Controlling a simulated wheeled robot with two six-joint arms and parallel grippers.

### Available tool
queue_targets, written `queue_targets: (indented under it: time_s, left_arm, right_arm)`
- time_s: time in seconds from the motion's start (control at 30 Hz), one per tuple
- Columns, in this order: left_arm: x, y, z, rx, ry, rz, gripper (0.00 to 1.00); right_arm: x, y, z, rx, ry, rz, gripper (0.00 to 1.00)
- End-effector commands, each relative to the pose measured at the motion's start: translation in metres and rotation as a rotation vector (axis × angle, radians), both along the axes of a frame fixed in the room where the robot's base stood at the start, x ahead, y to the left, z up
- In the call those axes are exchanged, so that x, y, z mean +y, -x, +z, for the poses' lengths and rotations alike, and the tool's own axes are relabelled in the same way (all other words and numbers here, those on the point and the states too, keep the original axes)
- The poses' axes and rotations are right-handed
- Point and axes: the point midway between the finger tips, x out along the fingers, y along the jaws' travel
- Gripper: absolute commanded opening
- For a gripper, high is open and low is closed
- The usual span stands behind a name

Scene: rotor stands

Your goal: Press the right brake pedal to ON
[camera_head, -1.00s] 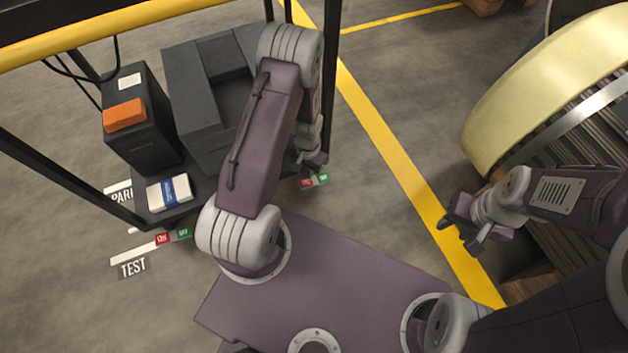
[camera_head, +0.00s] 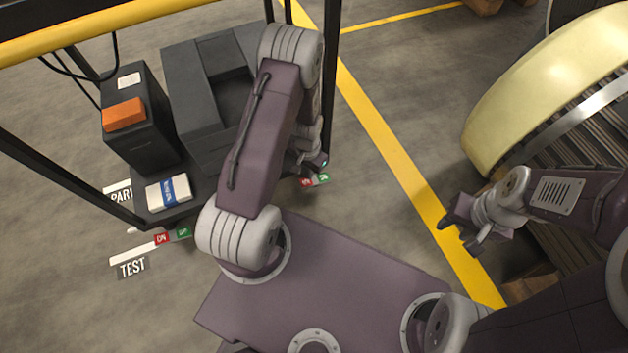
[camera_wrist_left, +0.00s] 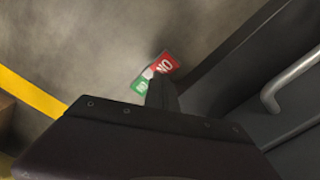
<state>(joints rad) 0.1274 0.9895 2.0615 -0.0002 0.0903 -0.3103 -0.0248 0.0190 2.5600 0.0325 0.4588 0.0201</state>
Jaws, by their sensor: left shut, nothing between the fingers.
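The right brake pedal (camera_head: 314,181) is a small rocker with a red ON half and a green half, low at the right corner of the dark cart. It also shows in the left wrist view (camera_wrist_left: 154,75), with the red half on the right and the green half on the left. My left gripper (camera_head: 318,164) is shut and empty; its dark fingers (camera_wrist_left: 162,95) overlap the pedal's near edge around where the halves meet. I cannot tell whether they touch. The pedal looks slightly tilted. My right gripper (camera_head: 459,234) is open and empty, away over the floor.
The cart has black posts, a yellow top rail (camera_head: 110,28), a black case with an orange box (camera_head: 124,115) and a white packet (camera_head: 168,192). A second red and green pedal (camera_head: 172,237) is at its left corner. A large cream rotor stand (camera_head: 545,85) is at right.

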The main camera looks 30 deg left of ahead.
Motion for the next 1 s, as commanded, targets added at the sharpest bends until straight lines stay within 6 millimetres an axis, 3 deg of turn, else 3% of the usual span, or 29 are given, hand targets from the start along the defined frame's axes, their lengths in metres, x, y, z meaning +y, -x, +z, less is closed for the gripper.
queue_targets:
  time_s: [1.0]
  left_arm:
    - [0.0, 0.0, -0.016, 0.0, 0.0, 0.0, 0.0]
  right_arm:
    - [0.0, 0.0, -0.01, 0.0, 0.0, 0.0, 0.4]
